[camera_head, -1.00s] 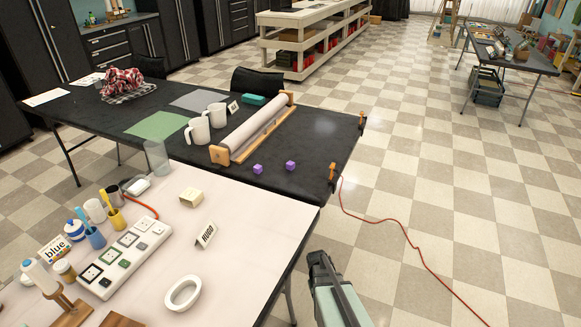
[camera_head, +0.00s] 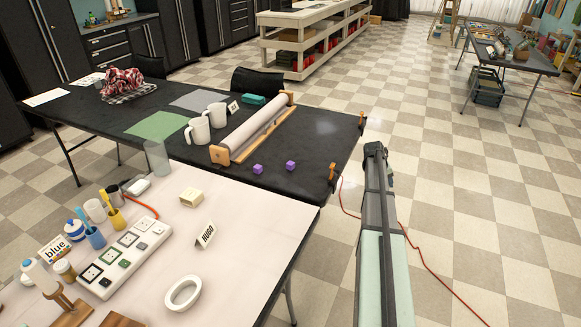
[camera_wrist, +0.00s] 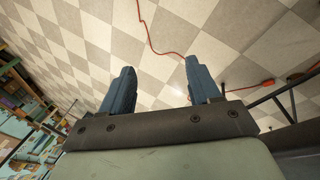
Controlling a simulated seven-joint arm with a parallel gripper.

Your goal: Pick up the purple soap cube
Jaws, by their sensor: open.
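Two small purple soap cubes lie on the dark table (camera_head: 325,140). One purple cube (camera_head: 258,169) is nearer the wooden roller frame, and the other purple cube (camera_head: 291,165) is to its right. My arm reaches up from the bottom of the head view, right of the tables and over the floor. My gripper is small and unclear there. In the wrist view, my gripper (camera_wrist: 157,88) has its two blue fingers wide apart, with only checkered floor and a red cord between them. Neither cube shows in the wrist view.
A wooden roller frame (camera_head: 250,132) stands behind the cubes. Two white mugs (camera_head: 198,132) are left of it. Orange clamps (camera_head: 332,172) grip the table's right edge. A pale table (camera_head: 235,225) in front holds a white ring, a cream block and a name card.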

